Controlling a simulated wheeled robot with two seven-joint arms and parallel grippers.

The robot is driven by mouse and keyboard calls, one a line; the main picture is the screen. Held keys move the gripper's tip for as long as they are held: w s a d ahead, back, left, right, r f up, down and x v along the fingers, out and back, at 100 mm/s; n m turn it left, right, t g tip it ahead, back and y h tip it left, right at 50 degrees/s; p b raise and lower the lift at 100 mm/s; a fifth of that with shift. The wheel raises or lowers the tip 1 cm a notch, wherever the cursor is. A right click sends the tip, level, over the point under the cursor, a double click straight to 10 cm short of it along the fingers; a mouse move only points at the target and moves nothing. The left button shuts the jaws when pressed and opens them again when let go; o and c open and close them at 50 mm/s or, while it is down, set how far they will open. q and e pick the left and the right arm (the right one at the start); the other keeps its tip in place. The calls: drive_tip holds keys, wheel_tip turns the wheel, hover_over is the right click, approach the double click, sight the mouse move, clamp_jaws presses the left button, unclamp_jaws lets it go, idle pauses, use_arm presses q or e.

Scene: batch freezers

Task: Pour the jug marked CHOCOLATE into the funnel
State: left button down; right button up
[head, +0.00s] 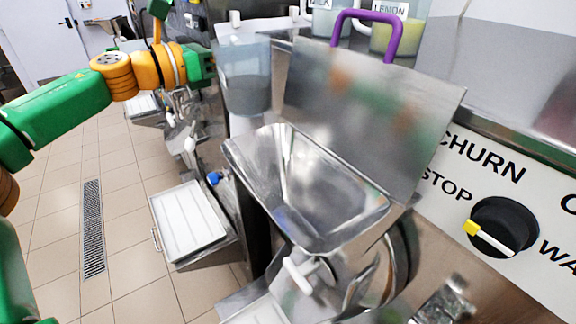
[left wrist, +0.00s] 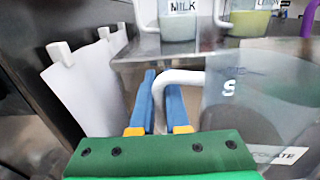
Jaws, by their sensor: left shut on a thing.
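The CHOCOLATE jug (left wrist: 240,115) is translucent with dark contents; part of its label shows at the right of the left wrist view. It also appears upright in the head view (head: 245,85), behind the funnel's far left corner. My left gripper (left wrist: 155,100) has its blue fingers shut on the jug's white handle (left wrist: 182,76). In the head view the green hand (head: 200,63) is left of the jug and its fingertips are hidden. The funnel (head: 300,190) is a wide steel hopper with an open, empty-looking mouth. My right gripper is not in view.
A raised steel panel (head: 365,100) stands behind the funnel, with a purple handle (head: 370,25) above it. Jugs marked MILK (head: 328,20) and LEMON (head: 388,35) stand behind. A dial (head: 503,227) is at right. A white tray (head: 187,222) sits lower left.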

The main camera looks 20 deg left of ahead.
sight(268, 38)
use_arm(q)
drive_tip(key=shift+d+r+m, duration=0.3)
drive_tip(key=shift+r, duration=0.1)
drive_tip(key=shift+s+d+r+m, duration=0.15)
drive_tip(key=shift+s+r+m, duration=0.25)
drive_tip(key=shift+r+m, duration=0.25)
drive_tip(key=shift+s+d+m, duration=0.15)
drive_tip(key=shift+s+m, duration=0.1)
drive_tip(key=shift+s, duration=0.05)
drive_tip(key=shift+s+d+r+m+h+b, duration=0.2)
drive_tip(key=shift+s+d+m+h+b, duration=0.2)
drive_tip(key=shift+m, duration=0.3)
drive_tip(key=shift+s+d+r+m+h+p, duration=0.1)
drive_tip(key=shift+s+d+r+m+h, duration=0.1)
drive_tip(key=shift+s+d+r+m, duration=0.85)
drive_tip(key=shift+s+d+r+m+h+p, duration=0.2)
drive_tip(key=shift+s+d+r+m, duration=0.25)
drive_tip(key=shift+m, duration=1.15)
drive_tip(key=shift+s+d+r+m+h+p, duration=0.1)
drive_tip(key=shift+s+d+r+m+h, duration=0.1)
drive_tip(key=shift+s+d+r+m, duration=0.85)
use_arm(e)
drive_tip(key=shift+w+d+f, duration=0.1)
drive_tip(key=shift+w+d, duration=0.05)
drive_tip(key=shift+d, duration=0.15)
